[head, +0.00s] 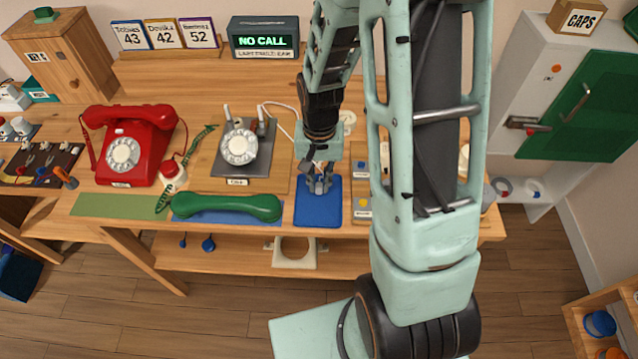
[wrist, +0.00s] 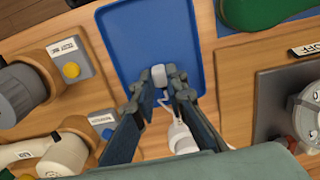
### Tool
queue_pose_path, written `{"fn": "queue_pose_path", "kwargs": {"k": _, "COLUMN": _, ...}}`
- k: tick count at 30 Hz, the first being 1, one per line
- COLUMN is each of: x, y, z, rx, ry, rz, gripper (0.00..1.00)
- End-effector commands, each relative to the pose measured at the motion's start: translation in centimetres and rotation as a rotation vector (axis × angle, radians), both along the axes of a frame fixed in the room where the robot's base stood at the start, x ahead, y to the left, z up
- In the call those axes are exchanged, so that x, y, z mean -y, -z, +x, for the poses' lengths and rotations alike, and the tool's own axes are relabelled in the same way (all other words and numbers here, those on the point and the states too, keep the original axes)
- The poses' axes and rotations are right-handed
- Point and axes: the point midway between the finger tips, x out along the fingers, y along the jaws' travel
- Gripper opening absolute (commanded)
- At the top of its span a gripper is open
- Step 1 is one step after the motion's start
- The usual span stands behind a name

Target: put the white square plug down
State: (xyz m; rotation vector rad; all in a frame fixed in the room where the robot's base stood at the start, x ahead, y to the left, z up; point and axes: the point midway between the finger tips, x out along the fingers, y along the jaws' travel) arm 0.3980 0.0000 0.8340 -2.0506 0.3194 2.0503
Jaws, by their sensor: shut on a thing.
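The white square plug (wrist: 159,75) shows in the wrist view between my fingertips, its face toward the blue tray. In the head view my gripper (head: 319,184) points down over the back part of the blue tray (head: 318,214), and the fingers hide most of the plug. I cannot tell whether the plug touches the tray. The tray looks otherwise empty.
Left of the tray are the grey dial phone (head: 239,147), the green handset (head: 227,207) and the red phone (head: 130,143). Right of it is a wooden board with small labelled blocks (head: 362,206). The table's front edge is just before the tray.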

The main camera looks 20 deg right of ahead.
Motion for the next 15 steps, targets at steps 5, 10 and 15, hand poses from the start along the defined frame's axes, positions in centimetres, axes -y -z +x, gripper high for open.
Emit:
{"fn": "queue_pose_path", "kwargs": {"k": 5, "x": -0.01, "y": -0.06, "z": 0.01, "rx": 0.0, "ry": 0.0, "rz": 0.0, "gripper": 0.0}}
{"fn": "queue_pose_path", "kwargs": {"k": 10, "x": -0.02, "y": 0.2, "z": 0.02, "rx": 0.0, "ry": 0.001, "rz": 0.0, "gripper": 0.18}}
{"fn": "queue_pose_path", "kwargs": {"k": 15, "x": -0.02, "y": 0.19, "z": 0.01, "rx": 0.0, "ry": 0.001, "rz": 0.0, "gripper": 0.3}}
